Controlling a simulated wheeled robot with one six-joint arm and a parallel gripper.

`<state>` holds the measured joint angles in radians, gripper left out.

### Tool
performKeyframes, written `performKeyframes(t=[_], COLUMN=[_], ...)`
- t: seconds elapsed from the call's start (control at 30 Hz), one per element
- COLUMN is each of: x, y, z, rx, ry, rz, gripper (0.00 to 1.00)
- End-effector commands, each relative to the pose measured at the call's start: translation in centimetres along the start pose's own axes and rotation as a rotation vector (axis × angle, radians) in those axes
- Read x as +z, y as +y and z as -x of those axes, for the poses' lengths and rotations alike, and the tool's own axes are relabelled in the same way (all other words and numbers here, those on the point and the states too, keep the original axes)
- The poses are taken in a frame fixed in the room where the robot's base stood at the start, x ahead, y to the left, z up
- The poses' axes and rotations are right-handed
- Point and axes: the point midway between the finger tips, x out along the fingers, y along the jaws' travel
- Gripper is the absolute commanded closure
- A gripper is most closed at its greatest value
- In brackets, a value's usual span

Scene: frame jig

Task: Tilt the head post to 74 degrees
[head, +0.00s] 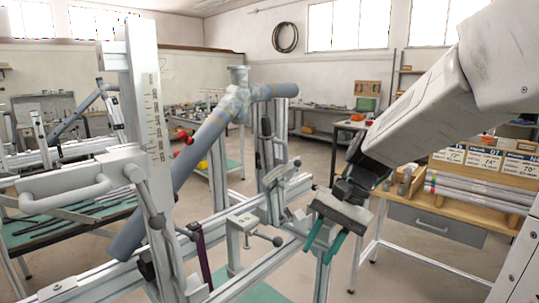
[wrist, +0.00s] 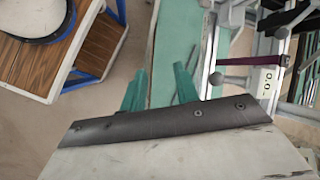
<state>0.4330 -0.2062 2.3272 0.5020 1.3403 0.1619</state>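The frame jig (head: 230,285) of pale metal rails fills the left and middle of the head view. A tall pale post (head: 147,90) with a column of scale marks stands nearly upright at its left, with a grey handle (head: 70,197) beside it. I cannot tell for sure whether this is the head post, and its angle is not readable. Grey-blue tubes (head: 200,145) meet at a joint behind it. My gripper (head: 318,254) hangs right of the jig, apart from the post. Its teal fingers are spread, with nothing between them; they also show in the wrist view (wrist: 160,90).
A maroon strap (head: 204,258) hangs on the jig; several clamp levers stick out, one with a ball end (head: 278,241). A wooden rack (head: 475,190) with tubes and number cards stands right. The wrist view shows a round-topped item (wrist: 35,15) at upper left.

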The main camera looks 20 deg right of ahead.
Motion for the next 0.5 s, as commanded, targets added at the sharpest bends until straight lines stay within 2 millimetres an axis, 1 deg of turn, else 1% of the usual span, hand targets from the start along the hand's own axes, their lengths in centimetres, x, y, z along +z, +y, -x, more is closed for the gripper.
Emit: performKeyframes(t=[0.03,0.07,0.17,0.2,0.27,0.3,0.4,0.5], x=[-2.1,-3.2,-7.5,-9.4,-12.3,-14.0,-16.7,-16.8], y=[-1.0,-1.7,-4.2,-5.1,-6.3,-7.1,-9.1,-11.1], z=[0.6,1.1,3.4,4.6,6.8,8.3,12.1,15.3], rx=[-0.088,-0.147,-0.359,-0.449,-0.588,-0.676,-0.844,-0.941], ry=[-0.046,-0.075,-0.182,-0.231,-0.311,-0.367,-0.496,-0.594], rz=[-0.111,-0.177,-0.398,-0.483,-0.602,-0.670,-0.774,-0.808], gripper=[0.69,0.69,0.69,0.69,0.69,0.69,0.69,0.69])
